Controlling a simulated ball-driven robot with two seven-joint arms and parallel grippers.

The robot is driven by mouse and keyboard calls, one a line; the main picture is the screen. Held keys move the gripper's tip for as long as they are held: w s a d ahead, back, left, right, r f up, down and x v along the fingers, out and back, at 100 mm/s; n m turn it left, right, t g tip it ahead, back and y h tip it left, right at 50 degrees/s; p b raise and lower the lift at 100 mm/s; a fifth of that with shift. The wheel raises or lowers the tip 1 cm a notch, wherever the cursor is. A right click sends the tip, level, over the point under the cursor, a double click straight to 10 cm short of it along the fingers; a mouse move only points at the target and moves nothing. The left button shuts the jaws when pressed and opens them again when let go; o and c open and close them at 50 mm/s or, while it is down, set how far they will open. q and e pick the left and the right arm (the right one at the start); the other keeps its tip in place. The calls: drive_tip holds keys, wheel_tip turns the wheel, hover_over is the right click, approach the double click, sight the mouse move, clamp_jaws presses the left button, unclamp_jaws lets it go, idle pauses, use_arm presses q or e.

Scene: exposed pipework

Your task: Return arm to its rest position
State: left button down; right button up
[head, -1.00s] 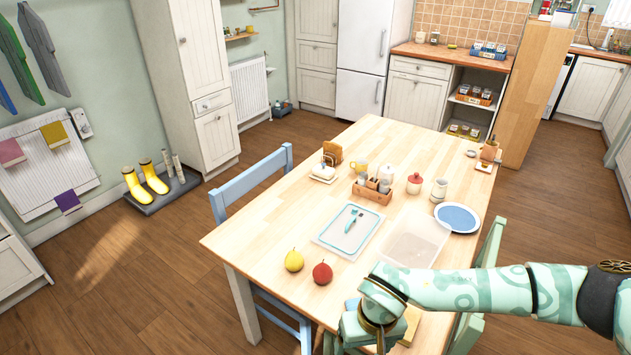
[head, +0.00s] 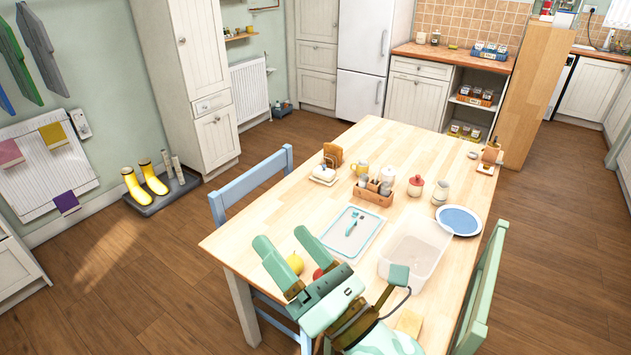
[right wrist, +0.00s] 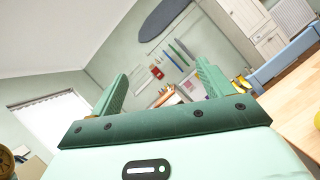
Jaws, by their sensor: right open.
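My right gripper (head: 285,250) is in the lower middle of the head view, raised over the near end of the wooden table (head: 255,235). Its two green fingers are spread apart with nothing between them. In the right wrist view the open fingers (right wrist: 160,90) point towards a far wall. The gripper partly hides a yellow fruit (head: 296,263) and a red fruit (head: 318,273) on the table. My left gripper does not show in either view.
A clear plastic container (head: 415,255), a tray with a teal rim (head: 351,233) and a blue plate (head: 459,220) are on the table. A green chair (head: 485,285) stands at the right side, a blue chair (head: 250,185) at the left. Open floor lies to the left.

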drive_tip(key=w+d+f+m+h, duration=0.1)
drive_tip(key=d+f+m+h, duration=0.5)
drive_tip(key=d+m+h, duration=0.3)
drive_tip(key=w+d+f+m+h, duration=0.1)
drive_tip(key=d+f+m+h, duration=0.5)
drive_tip(key=d+m, duration=0.55)
drive_tip(key=s+d+f+m+g+h, duration=0.5)
drive_tip(key=s+d+f+m+g, duration=0.65)
drive_tip(key=s, duration=0.45)
drive_tip(key=s+a+f+n+g+y, duration=0.1)
drive_tip(key=s+a+f+y, duration=0.1)
drive_tip(key=f, duration=1)
drive_tip(key=s+a+f+y, duration=0.1)
drive_tip(key=a+f, duration=0.1)
drive_tip(key=f, duration=1.1)
drive_tip(key=s+f+m+g+y, duration=0.1)
drive_tip(key=s+f, duration=0.7)
drive_tip(key=s, duration=0.2)
drive_tip(key=s+f+m+g, duration=0.1)
drive_tip(key=s+f+g, duration=0.1)
drive_tip(key=s+f, duration=0.6)
drive_tip(key=shift+s+d+m+y, duration=0.2)
drive_tip(key=shift+s+m+y, duration=0.2)
drive_tip(key=shift+s, duration=0.8)
